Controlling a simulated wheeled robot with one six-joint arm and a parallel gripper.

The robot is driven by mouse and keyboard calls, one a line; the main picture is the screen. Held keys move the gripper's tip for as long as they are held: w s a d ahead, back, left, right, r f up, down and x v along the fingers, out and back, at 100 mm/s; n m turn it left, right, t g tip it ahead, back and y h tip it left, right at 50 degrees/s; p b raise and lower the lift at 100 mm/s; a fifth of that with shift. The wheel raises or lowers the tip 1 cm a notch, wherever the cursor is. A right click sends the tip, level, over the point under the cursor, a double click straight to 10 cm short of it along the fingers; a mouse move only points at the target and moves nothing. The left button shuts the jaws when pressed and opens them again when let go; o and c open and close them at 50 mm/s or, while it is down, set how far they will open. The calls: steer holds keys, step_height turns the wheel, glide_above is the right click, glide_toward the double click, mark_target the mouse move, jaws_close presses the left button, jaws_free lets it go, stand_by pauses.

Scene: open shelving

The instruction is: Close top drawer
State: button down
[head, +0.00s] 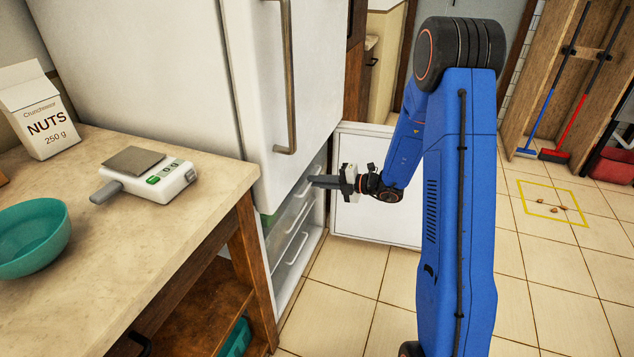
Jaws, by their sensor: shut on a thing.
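The white fridge's lower compartment stands open and holds several stacked drawers with white handles. The top drawer (287,211) is at the upper part of this compartment, partly hidden by the upper door and my gripper. How far it is pulled out is hard to tell. My gripper (315,181) reaches in from the right and is shut at the top drawer's front, on what looks like its handle. The fingertips' exact contact is too small to see. Lower drawers (293,248) show below it.
The open lower door (376,205) stands behind my gripper. The upper fridge door (258,90) is shut. A wooden counter (120,235) at left holds a scale (150,178), a nuts box (45,115) and a teal bowl (33,237). Tiled floor (345,275) is clear in front.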

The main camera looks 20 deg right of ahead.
mark_target(305, 177)
steer(key=shift+r+x, duration=0.2)
steer(key=shift+x, duration=0.85)
steer(key=shift+r+x, duration=0.25)
steer(key=shift+x, duration=0.75)
steer(key=shift+r+x, duration=0.2)
steer(key=shift+x, duration=0.85)
steer(key=shift+w+a, duration=0.1)
steer(key=shift+a, duration=0.05)
steer(key=c, duration=1.9)
jaws_free()
steer(key=shift+a, duration=0.1)
steer(key=v, duration=1.7)
steer(key=shift+d, duration=0.25)
